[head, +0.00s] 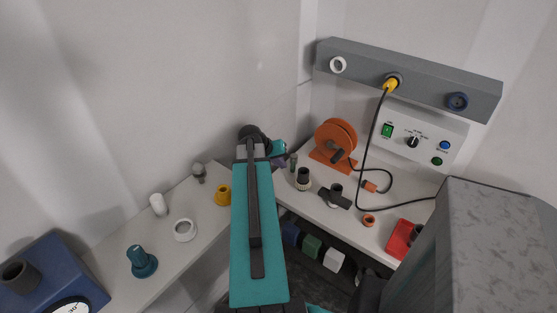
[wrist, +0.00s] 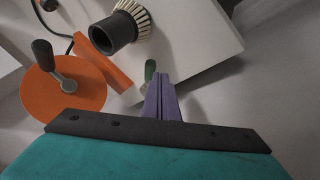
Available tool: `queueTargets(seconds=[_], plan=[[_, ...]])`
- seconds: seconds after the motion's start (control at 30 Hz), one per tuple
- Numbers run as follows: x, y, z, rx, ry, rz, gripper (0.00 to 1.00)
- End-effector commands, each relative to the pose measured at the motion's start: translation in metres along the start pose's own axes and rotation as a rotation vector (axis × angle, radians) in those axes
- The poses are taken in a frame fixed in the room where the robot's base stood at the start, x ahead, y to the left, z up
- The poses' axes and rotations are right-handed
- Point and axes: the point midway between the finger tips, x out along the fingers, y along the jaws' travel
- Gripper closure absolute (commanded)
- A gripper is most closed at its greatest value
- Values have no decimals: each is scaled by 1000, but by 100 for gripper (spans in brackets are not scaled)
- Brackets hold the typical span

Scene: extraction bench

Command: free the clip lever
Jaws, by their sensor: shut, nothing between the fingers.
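My gripper (wrist: 161,78) shows in the wrist view as two purple fingers pressed together with nothing between them. In the head view, my gripper (head: 279,161) is partly hidden by my arm, near the back corner of the bench. A small green-grey upright piece (head: 293,160) stands close to the right of it. In the wrist view a green piece (wrist: 150,70) shows just beyond the fingertips; I cannot tell whether they touch. No part is clearly recognisable as the clip lever. A dark flat bar with a cylinder (head: 335,196) lies farther right on the bench.
An orange reel (head: 336,138) with a crank stands close by; it also fills the wrist view's left (wrist: 66,92). A black cylinder with a bristled ring (head: 303,178) is near. A control box (head: 418,132) and a cable stand behind. A grey block (head: 465,240) is at right.

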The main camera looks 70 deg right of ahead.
Motion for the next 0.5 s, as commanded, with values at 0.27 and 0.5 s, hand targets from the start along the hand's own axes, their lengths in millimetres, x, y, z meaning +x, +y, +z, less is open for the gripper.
queueTargets(seconds=[0.27,0.5], plan=[[24,0,0,0,-1,0,100],[29,0,0,1,0,0,100]])
